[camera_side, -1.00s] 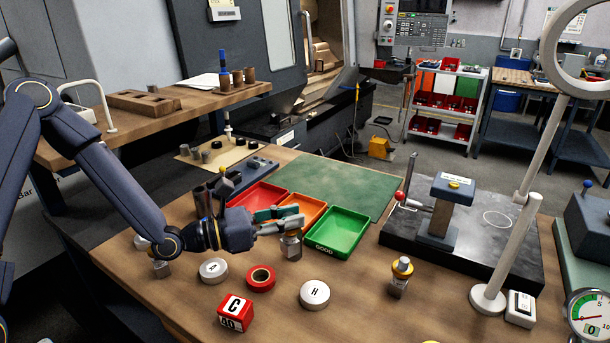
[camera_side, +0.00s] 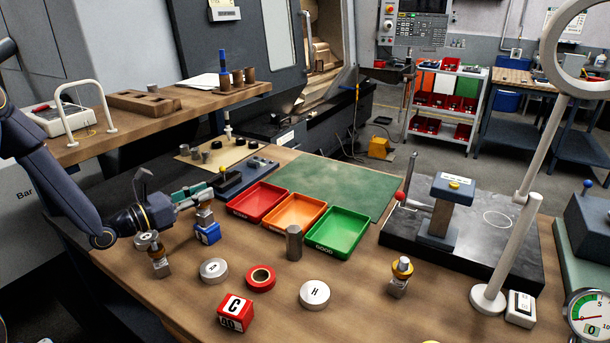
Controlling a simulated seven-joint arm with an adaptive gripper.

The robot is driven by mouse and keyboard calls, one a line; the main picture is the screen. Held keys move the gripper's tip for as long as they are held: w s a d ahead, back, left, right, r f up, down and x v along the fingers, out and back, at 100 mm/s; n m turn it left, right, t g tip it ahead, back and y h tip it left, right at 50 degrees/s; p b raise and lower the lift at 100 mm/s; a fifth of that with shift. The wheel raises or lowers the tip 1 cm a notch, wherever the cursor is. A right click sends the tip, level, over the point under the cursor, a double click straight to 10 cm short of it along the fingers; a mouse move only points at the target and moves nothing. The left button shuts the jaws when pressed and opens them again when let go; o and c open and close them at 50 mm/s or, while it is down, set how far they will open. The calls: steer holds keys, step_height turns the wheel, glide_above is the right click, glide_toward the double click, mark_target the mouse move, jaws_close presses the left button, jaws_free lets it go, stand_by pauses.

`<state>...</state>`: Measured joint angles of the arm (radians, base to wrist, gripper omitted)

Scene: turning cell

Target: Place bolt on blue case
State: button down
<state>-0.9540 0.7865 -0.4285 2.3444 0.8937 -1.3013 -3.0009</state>
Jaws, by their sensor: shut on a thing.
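The blue case (camera_side: 208,234) is a small blue cube with a white marking, on the wooden table at the left. My gripper (camera_side: 203,196) is directly above it, reaching in from the left. It is shut on the bolt (camera_side: 205,216), a grey metal piece with a yellowish band, held upright over the case's top. The fingers hide the bolt's upper end. The bolt's lower end meets the top of the case in this view; I cannot tell whether it rests on it.
A grey hex post (camera_side: 293,243) stands before the red (camera_side: 235,213), orange (camera_side: 275,224) and green (camera_side: 326,249) trays.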

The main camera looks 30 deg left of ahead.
steer(key=shift+f, duration=0.1)
steer(key=c, duration=1)
jaws_free()
